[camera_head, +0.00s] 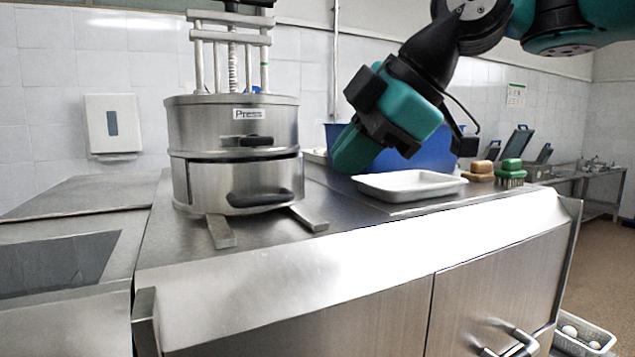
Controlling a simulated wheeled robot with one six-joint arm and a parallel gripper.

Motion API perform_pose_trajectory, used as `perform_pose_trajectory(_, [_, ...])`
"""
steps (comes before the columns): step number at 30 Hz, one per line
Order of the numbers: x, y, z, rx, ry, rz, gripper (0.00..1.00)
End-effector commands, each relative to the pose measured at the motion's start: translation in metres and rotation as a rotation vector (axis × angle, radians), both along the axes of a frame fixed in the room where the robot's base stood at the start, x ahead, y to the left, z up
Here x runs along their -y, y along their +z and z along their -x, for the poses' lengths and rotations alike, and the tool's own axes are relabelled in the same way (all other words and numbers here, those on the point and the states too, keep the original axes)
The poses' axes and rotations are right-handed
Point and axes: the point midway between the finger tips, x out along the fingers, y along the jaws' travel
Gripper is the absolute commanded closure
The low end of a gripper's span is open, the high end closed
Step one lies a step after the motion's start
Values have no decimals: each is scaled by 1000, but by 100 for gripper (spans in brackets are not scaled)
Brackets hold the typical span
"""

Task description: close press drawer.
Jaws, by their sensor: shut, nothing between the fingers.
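The press (232,120) is a round steel machine with a "Press" label, standing on the steel counter at the left. Its drawer (205,186) is the curved lower section with a black handle (262,198). A dark gap shows above the drawer front, which seems to stick out slightly; how far is hard to tell. My gripper (352,150), teal and black, is shut and empty. It hangs tilted down-left, to the right of the press and apart from it in the picture.
A white tray (408,186) lies on the counter below and right of my gripper. A blue bin (440,152) stands behind it. Brushes (509,172) are farther right. Metal feet (220,232) extend from the press; the counter front before them is clear.

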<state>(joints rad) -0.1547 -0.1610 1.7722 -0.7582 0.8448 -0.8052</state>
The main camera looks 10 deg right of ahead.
Motion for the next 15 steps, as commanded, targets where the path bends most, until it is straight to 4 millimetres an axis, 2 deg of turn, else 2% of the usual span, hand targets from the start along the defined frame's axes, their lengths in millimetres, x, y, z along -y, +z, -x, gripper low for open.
perform_pose_trajectory(12, [-43, -62, -29, -9, 1, 2, 100])
perform_pose_trajectory(14, [-49, -71, -33, -9, 0, 2, 100])
perform_pose_trajectory(15, [-51, -69, -39, -5, -1, 2, 100])
